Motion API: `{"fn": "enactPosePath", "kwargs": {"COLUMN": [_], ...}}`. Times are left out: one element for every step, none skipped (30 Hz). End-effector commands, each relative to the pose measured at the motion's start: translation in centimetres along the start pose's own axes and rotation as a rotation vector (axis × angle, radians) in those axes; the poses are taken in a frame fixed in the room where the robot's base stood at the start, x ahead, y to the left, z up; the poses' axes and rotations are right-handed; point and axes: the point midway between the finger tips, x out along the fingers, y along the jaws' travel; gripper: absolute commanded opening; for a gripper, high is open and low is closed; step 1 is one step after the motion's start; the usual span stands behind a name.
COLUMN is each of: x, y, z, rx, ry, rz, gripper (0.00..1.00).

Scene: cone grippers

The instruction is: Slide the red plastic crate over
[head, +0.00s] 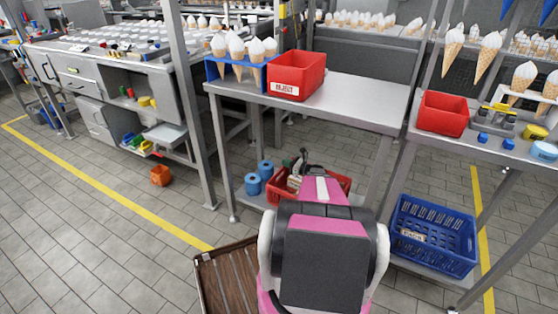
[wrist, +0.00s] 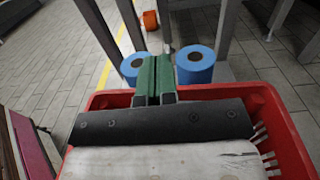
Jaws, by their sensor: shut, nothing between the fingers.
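The red plastic crate (head: 276,189) sits on the lower shelf of the middle steel table, partly hidden behind my arm. In the wrist view the crate (wrist: 284,132) spreads below and around my gripper, with its far rim crossing behind the wrist. My gripper (wrist: 155,65) has green fingers that are shut together and empty. The fingers appear over the crate's far rim; I cannot tell whether they touch it. In the head view my gripper (head: 302,160) is small and partly hidden by my arm.
Two blue rolls (wrist: 195,65) stand close beyond the crate's far rim. Table legs flank the shelf. A red reject bin (head: 297,76) stands on the tabletop above. A blue crate (head: 433,236) is on the right table's lower shelf. An orange bin (head: 161,176) lies on the floor.

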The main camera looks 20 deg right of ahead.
Motion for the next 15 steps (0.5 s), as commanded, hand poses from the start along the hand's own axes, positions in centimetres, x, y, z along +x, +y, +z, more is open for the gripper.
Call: {"fn": "enactPosePath", "kwargs": {"x": [0.2,0.2,0.2,0.3,0.3,0.2,0.3,0.3,0.3,0.3,0.3,0.3,0.3,0.3,0.3], "y": [-0.2,-0.2,-0.3,-0.3,-0.3,-0.2,-0.2,-0.2,-0.2,-0.2,-0.2,-0.2,-0.2,-0.2,-0.2], "z": [-1.5,-2.0,-2.8,-3.4,-3.9,-4.7,-5.2,-5.8,-6.4,-6.9,-7.3,-7.9,-8.3,-8.6,-8.9], "rx": [0.002,0.002,0.002,0.003,0.002,0.002,0.002,0.002,0.002,0.002,0.002,0.002,0.001,0.001,0.001], "ry": [0.001,0.001,0.001,0.001,0.001,0.001,0.001,0.001,0.001,0.001,0.001,0.001,0.0,0.0,0.0], "rz": [0.001,0.001,0.001,0.002,0.002,0.002,0.002,0.002,0.002,0.002,0.002,0.002,0.002,0.002,0.002], "gripper": [0.0,0.0,0.0,0.0,0.0,0.0,0.0,0.0,0.0,0.0,0.0,0.0,0.0,0.0,0.0]}}
